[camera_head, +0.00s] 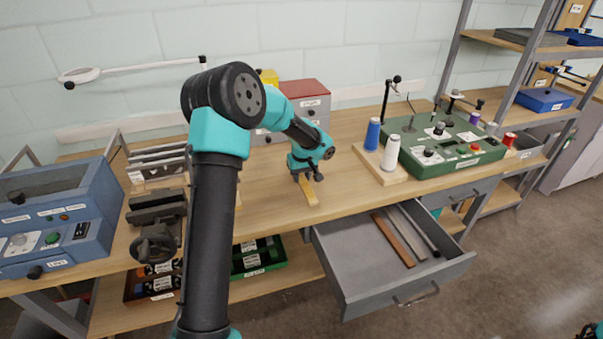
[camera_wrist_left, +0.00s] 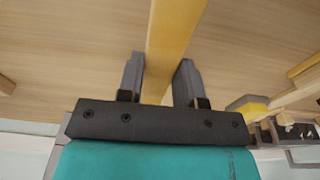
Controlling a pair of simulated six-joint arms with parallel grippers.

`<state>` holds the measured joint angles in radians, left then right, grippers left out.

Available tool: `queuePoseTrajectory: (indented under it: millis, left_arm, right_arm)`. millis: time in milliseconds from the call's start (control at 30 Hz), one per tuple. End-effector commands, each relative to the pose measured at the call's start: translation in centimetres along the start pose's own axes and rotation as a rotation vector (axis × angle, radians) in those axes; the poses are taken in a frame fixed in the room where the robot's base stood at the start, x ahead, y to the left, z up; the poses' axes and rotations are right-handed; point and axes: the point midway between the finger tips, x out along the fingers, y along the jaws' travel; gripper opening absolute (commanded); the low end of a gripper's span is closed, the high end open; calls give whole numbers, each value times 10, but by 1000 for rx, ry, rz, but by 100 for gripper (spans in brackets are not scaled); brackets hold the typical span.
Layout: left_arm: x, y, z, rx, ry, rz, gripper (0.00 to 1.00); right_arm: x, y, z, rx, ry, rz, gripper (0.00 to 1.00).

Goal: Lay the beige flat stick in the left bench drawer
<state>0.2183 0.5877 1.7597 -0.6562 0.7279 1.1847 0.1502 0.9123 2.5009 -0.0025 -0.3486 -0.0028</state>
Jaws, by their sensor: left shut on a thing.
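The beige flat stick (camera_head: 310,193) is in my left gripper (camera_head: 307,177), over the bench top left of the open drawer. In the left wrist view the beige stick (camera_wrist_left: 172,35) runs between the two fingers of the left gripper (camera_wrist_left: 160,82), which is shut on it. I cannot tell whether the stick touches the bench. The left bench drawer (camera_head: 355,284) is pulled open below the bench front, to the right of the gripper. A brown strip, a greyish strip and a dark rod lie in it. A small part of my right arm's end shows at the bottom right corner.
A green box (camera_head: 455,148) and two thread spools on a wooden base (camera_head: 385,167) stand right of the gripper. A vise (camera_head: 155,225) and blue box (camera_head: 60,215) are at left. The drawer's left part is clear.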

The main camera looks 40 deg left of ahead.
Motion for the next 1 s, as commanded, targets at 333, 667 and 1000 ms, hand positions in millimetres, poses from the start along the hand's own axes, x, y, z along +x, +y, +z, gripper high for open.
queuePoseTrajectory:
  millis: [333, 667, 1000]
  left_arm:
    - [-16, -22, 71, 4, -1, 0, 5]
    - [-25, -35, 114, 0, 0, 1, 5]
    - [-26, -37, 119, 0, 1, 1, 5]
  right_arm:
    - [0, 0, 0, 0, 0, 0, 43]
    - [0, 0, 0, 0, 0, 0, 43]
    - [0, 0, 0, 0, 0, 0, 43]
